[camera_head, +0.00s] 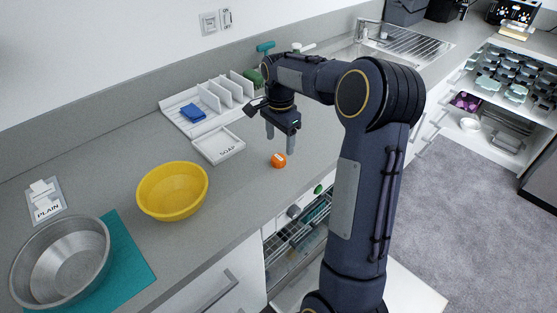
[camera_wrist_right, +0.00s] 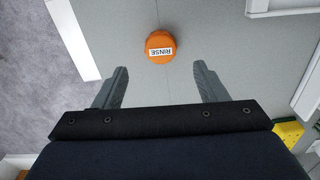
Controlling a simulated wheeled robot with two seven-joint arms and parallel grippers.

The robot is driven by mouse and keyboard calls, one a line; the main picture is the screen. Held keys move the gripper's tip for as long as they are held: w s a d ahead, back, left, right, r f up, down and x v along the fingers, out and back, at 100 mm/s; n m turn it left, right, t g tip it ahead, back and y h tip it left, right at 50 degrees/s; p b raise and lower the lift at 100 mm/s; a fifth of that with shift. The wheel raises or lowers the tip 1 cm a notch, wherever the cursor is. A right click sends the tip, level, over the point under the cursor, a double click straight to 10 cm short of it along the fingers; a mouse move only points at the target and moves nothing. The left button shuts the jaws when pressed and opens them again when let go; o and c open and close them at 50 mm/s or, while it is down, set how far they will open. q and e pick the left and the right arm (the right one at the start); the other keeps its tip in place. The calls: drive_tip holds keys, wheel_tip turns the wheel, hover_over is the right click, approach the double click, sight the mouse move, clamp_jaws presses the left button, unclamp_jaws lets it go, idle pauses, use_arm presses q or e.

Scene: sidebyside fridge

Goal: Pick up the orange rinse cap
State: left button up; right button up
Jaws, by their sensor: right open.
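The orange rinse cap (camera_head: 279,160) lies on the grey counter near its front edge. In the right wrist view the cap (camera_wrist_right: 160,44) shows a white label reading RINSE. My right gripper (camera_head: 279,143) is open and empty above the counter, pointing down. In the right wrist view its two fingers (camera_wrist_right: 160,85) are spread wide, and the cap lies just beyond the fingertips, roughly centred between them. The cap is apart from both fingers. My left gripper is in neither view.
A white SOAP tray (camera_head: 208,157) and a white rack (camera_head: 172,114) with a blue sponge (camera_head: 193,113) stand left of the gripper. A yellow bowl (camera_head: 142,198) and a metal bowl (camera_head: 62,225) are further left. An open dishwasher rack (camera_head: 290,245) lies below the counter edge.

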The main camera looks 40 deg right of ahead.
sight(278, 158)
drive_tip(key=f, duration=0.4)
drive_tip(key=f+p, duration=0.1)
drive_tip(key=f, duration=0.1)
drive_tip(key=shift+a+f, duration=0.2)
drive_tip(key=shift+a, duration=0.05)
drive_tip(key=c, duration=1)
